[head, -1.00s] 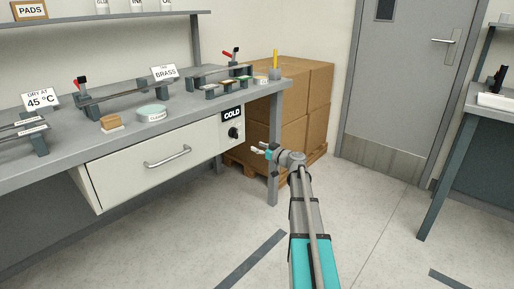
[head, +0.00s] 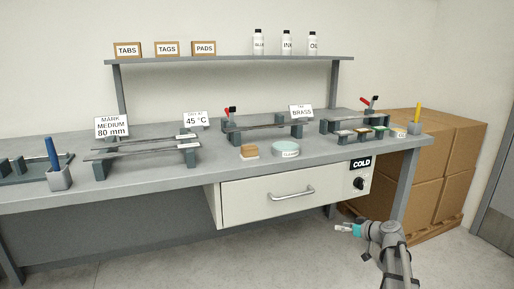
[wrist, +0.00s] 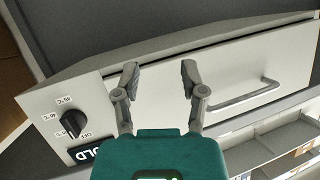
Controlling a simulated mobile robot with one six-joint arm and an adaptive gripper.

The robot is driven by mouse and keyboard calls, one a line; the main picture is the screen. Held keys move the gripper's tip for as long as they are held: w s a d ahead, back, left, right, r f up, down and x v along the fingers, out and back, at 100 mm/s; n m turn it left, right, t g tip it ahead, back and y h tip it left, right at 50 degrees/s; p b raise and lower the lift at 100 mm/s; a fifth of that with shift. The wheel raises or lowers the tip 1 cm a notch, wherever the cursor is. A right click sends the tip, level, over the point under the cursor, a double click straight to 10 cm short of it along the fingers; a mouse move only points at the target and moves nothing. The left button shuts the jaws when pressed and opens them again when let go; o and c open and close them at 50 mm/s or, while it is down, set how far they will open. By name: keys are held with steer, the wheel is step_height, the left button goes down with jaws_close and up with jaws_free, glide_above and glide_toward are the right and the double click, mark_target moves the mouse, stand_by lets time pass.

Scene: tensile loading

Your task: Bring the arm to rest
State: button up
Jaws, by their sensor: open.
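My gripper (head: 345,229) is at the lower right in the head view, in front of the bench and below the knob end of the drawer unit. In the wrist view my gripper (wrist: 157,78) has its two fingers apart with nothing between them. Behind the fingers is the pale front of a drawer (wrist: 230,75) with a bar handle (wrist: 243,97). The drawer (head: 260,198) looks shut in the head view. A black knob (wrist: 74,122) sits beside it, next to a COLD label (head: 360,163).
Cardboard boxes (head: 440,170) stand at the right. A shelf (head: 230,60) runs above. The floor (head: 270,265) in front is clear.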

steer(key=s+a+f+m+g+h+p, duration=0.1)
steer(key=s+a+f+g, duration=0.2)
steer(key=s+a, duration=0.3)
steer(key=s+a+f+g+h, duration=0.1)
steer(key=s+a+f+g, duration=0.3)
steer(key=s+a, duration=0.25)
steer(key=s+a+f+m+g+h+p, duration=0.1)
steer(key=s+m+g+h, duration=0.15)
steer(key=s, duration=0.45)
steer(key=s+a+f+m+g+h+p, duration=0.1)
steer(key=s+a+m+h, duration=0.1)
steer(key=s+h, duration=0.3)
step_height(320, 180, up, 38)
steer(key=y+p, duration=0.1)
steer(key=p, duration=3.6)
steer(key=shift+s+d+r+p, duration=0.15)
steer(key=shift+s+d+p, duration=0.1)
steer(key=shift+s+p, duration=0.05)
steer(key=shift+n, duration=0.25)
